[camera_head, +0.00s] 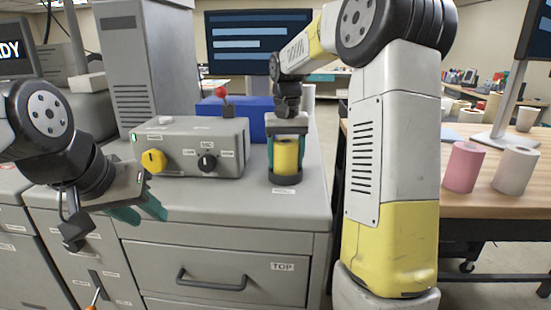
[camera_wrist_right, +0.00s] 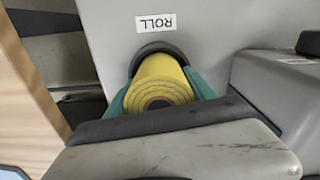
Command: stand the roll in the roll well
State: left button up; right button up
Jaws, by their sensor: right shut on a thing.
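A yellow roll (camera_head: 286,153) stands upright at the dark round roll well (camera_head: 285,180) on the grey cabinet top. My right gripper (camera_head: 287,150) comes down from above, its teal fingers on both sides of the roll, shut on it. In the right wrist view the roll (camera_wrist_right: 160,83) shows its spiral end towards the camera, and its far end is at the dark rim of the well (camera_wrist_right: 155,47). How deep it sits cannot be told. My left gripper (camera_head: 139,210) is empty in front of the cabinet at left, its teal fingers apart.
A grey control box (camera_head: 190,148) with a yellow knob, a black knob and a red-topped lever stands left of the well. A blue box (camera_head: 235,118) is behind. A pink roll (camera_head: 463,167) and a white roll (camera_head: 516,170) stand on the wooden table at right.

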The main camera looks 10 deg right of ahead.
jog(key=shift+s+f, duration=0.15)
jog(key=shift+f, duration=0.3)
jog(key=o, duration=1.8)
jog(key=shift+f, duration=0.1)
jog(key=shift+c, duration=0.2)
notch_tip(320, 180, up, 13)
jog(key=shift+f, duration=0.2)
jog(key=shift+r, duration=0.3)
jog(key=shift+s+r, duration=0.15)
jog(key=shift+r, duration=0.15)
jog(key=s+a+f+n+t+y, duration=0.1)
jog(key=s+f+t, duration=0.2)
jog(key=s, duration=0.9)
jog(key=s+a+f+n+t+y, duration=0.1)
jog(key=s+f+t, duration=0.2)
jog(key=s+f, duration=0.3)
jog(key=s, duration=0.5)
jog(key=shift+s+f, duration=0.2)
jog(key=shift+s, duration=0.2)
jog(key=shift+a, duration=0.1)
